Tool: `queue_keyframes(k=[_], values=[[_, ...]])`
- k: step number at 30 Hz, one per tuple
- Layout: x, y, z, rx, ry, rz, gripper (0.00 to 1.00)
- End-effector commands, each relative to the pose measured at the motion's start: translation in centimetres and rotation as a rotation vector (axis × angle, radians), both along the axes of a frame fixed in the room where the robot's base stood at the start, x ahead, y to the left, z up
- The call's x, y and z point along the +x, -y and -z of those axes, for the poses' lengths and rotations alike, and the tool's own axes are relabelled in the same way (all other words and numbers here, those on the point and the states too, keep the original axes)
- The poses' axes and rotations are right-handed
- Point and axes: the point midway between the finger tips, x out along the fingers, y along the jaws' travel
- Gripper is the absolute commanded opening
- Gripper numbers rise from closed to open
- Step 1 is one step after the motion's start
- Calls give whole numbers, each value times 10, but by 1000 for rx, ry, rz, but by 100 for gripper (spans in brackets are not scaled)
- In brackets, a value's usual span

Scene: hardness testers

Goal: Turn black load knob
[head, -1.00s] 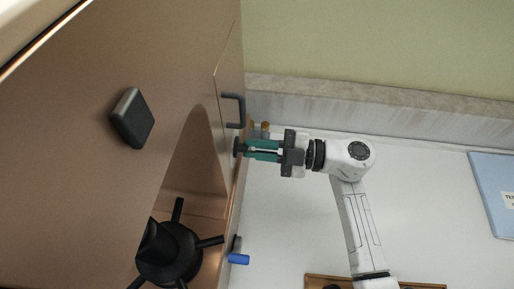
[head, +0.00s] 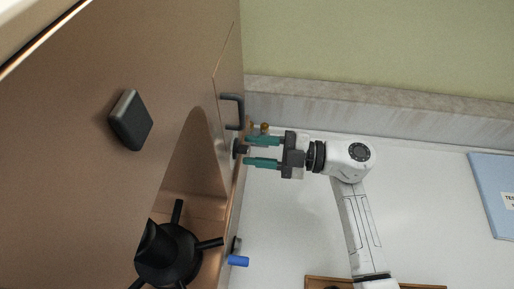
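The black load knob (head: 239,148) sticks out from the side of the brown tester (head: 85,150), below a dark handle. My gripper (head: 262,152) has green fingers and comes in from the right. Its fingers are spread apart, with the fingertips close to the knob, one above its level and one below. Nothing shows between the fingers. I cannot tell whether either finger touches the knob.
A dark handle (head: 233,111) is just above the knob. A black spoked handwheel (head: 168,253) and a blue lever (head: 238,261) are lower on the tester. A small brass-coloured part (head: 265,128) is behind the upper finger. A blue folder (head: 495,195) lies far right.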

Motion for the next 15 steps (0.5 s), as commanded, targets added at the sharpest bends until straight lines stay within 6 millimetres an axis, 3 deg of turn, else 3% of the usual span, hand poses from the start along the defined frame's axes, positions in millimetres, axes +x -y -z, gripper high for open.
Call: queue_keyframes(k=[5, 15], values=[[0, 22, 2, 1, 0, 5, 39], [-2, 85, 2, -1, 1, 5, 39]])
